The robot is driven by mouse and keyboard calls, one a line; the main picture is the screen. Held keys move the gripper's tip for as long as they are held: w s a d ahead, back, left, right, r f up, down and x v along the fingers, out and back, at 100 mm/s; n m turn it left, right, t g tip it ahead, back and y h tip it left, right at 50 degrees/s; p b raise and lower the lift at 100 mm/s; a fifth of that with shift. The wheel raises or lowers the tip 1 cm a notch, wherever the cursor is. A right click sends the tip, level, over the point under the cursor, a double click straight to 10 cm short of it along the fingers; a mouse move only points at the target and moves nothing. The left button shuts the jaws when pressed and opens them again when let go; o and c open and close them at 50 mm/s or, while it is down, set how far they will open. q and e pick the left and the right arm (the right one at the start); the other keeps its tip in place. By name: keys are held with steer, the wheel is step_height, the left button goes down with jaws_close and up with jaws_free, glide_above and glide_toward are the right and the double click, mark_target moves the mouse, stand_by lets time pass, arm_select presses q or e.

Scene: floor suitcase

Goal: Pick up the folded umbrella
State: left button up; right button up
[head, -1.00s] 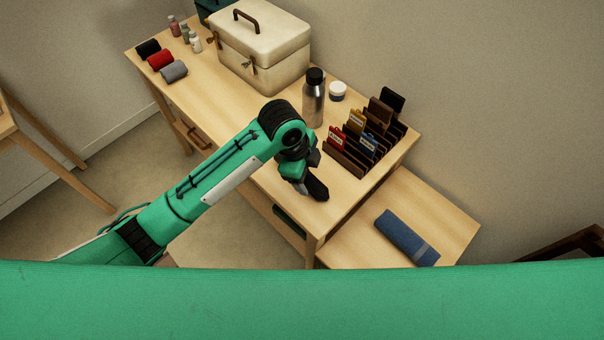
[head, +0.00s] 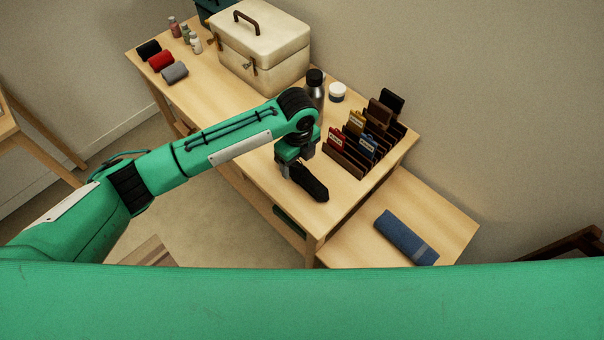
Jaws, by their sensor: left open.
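The folded umbrella (head: 311,185) is a short black bundle lying on the wooden table near its front edge, left of the card rack. Its upper left end is hidden by my left gripper. My left gripper (head: 296,165) is open, pointing down over that end of the umbrella, with a finger on either side of it in the picture. I cannot tell whether the fingers touch it. My right gripper is not in view.
A steel bottle (head: 314,95) and a white jar (head: 337,92) stand behind my gripper. A rack (head: 345,165) with cards and wallets is to the right. A cream case (head: 262,50) stands further back. A blue roll (head: 406,237) lies on a lower table.

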mark_target(299, 168)
arm_select(q)
steer(key=shift+w+f+p, duration=0.15)
steer(key=shift+f+p, duration=0.15)
steer(key=shift+f, duration=1.4)
steer(key=shift+w+f+p, duration=0.1)
steer(key=shift+f+p, duration=0.2)
steer(key=shift+f, duration=1.35)
steer(key=shift+d, duration=0.1)
steer(key=c, duration=1.3)
steer(key=shift+o, duration=0.2)
steer(key=shift+r, duration=0.1)
